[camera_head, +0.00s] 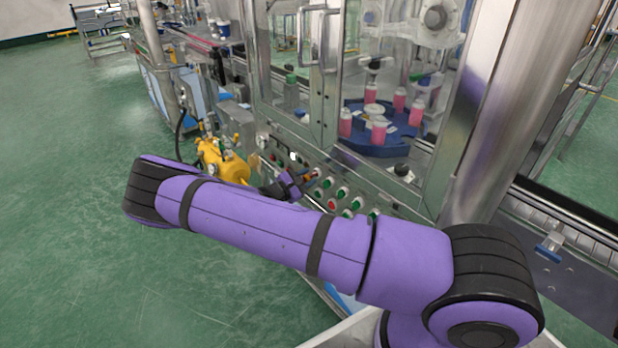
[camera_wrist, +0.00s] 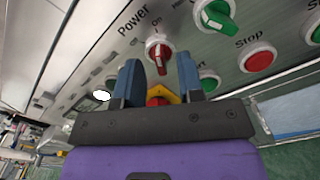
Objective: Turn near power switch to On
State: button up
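A red rotary switch (camera_wrist: 158,52) under the label "Power" is on the sloped metal control panel (camera_wrist: 95,45) in the wrist view. My gripper (camera_wrist: 159,66) is open, with its two blue-grey fingers on either side of the switch's line. The switch shows in the gap around fingertip level; I cannot tell whether either finger touches it. Its pointer position is hard to read. In the head view my gripper (camera_head: 296,181) is at the panel, largely hidden by my purple arm.
A green rotary switch (camera_wrist: 216,14), a red Stop button (camera_wrist: 257,57) and green buttons are close by. A yellow-and-red control (camera_wrist: 160,98) lies between the finger bases. A yellow pump-like unit (camera_head: 222,160) stands left of the panel.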

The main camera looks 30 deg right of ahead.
jog(key=s+a, duration=0.1)
jog(key=a, duration=0.8)
jog(key=shift+s+a, duration=0.25)
jog(key=shift+s, duration=0.15)
jog(key=s+d+r+m+g+y, duration=0.1)
jog(key=s+r+m+y, duration=0.35)
jog(key=r, duration=0.65)
jog(key=s+d+r+m+g+y, duration=0.1)
jog(key=s+r+m+g+y, duration=0.15)
jog(key=s+r+y, duration=0.55)
jog(key=s+d+r+m+g+y, duration=0.15)
jog(key=s+r+m, duration=0.25)
jog(key=r, duration=0.9)
jog(key=s+a+r+m+t+y, duration=0.1)
jog(key=s+r+t, duration=0.2)
jog(key=s+r, duration=0.3)
jog(key=s+a+r+m+t+y, duration=0.1)
jog(key=s+r+t, duration=0.3)
jog(key=s, duration=1)
notch_tip(320, 180, up, 2)
jog(key=shift+s+r+m+y, duration=0.1)
jog(key=shift+s+m+y, duration=0.2)
jog(key=shift+m+y, duration=0.35)
